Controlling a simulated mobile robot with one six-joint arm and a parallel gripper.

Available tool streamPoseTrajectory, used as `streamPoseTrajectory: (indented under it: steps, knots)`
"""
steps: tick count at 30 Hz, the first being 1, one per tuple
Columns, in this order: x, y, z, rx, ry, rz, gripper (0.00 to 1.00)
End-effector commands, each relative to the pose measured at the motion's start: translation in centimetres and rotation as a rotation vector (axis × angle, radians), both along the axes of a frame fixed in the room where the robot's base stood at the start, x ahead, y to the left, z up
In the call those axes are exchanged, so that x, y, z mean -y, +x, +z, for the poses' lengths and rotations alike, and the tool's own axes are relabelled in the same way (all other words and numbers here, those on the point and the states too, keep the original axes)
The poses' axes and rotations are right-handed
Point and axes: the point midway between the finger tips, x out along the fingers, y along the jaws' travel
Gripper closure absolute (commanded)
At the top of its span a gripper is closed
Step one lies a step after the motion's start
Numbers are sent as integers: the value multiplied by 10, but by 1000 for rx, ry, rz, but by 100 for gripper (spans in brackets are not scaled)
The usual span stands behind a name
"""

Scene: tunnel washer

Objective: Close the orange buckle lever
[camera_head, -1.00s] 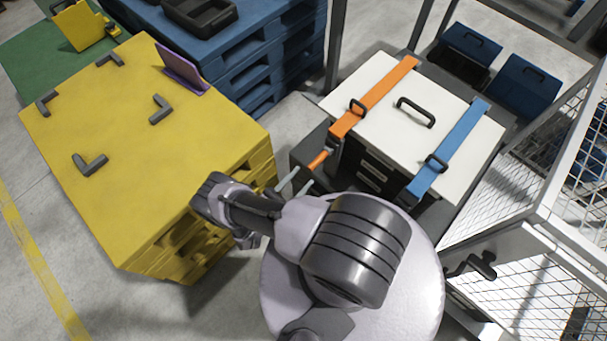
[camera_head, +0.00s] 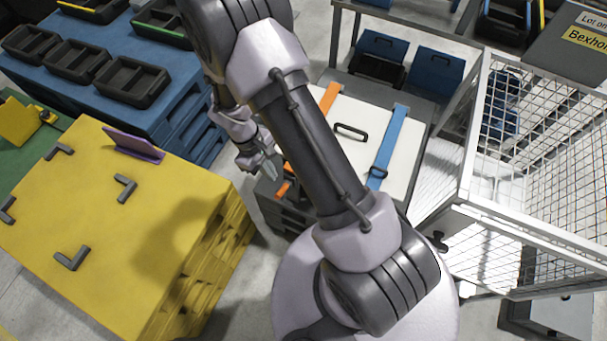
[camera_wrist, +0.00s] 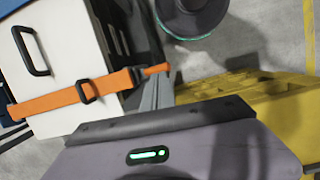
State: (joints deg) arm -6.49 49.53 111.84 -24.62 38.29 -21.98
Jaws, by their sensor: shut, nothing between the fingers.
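The white-lidded case (camera_head: 345,108) carries an orange strap (camera_head: 328,98), partly hidden by my arm in the head view. In the wrist view the strap (camera_wrist: 60,101) runs through a black loop and over the case edge. The orange buckle lever (camera_wrist: 156,69) sticks out from the case's side there; a small orange part of it shows in the head view (camera_head: 283,189). My gripper (camera_head: 269,171) is shut and empty, beside the lever. In the wrist view its grey fingers (camera_wrist: 157,90) are close below the lever; I cannot tell whether they touch.
A blue strap (camera_head: 391,140) crosses the case to the right. A yellow pallet stack (camera_head: 120,230) with black corner brackets stands at the left. A wire mesh cage (camera_head: 530,170) stands at the right. Blue pallets with black trays (camera_head: 132,82) are behind.

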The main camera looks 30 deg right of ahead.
Motion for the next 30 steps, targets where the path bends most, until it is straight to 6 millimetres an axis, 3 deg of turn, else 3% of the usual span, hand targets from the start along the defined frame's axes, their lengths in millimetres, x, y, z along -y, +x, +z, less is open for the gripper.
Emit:
streamPoseTrajectory:
  steps: [2, 5, 21, 30]
  knots:
    - [-6, 9, 9, 43, 47, 53, 100]
    - [-7, 11, -2, 53, 58, 68, 100]
    - [6, -6, -113, 52, 56, 66, 100]
    - [9, -8, -130, 54, 56, 66, 100]
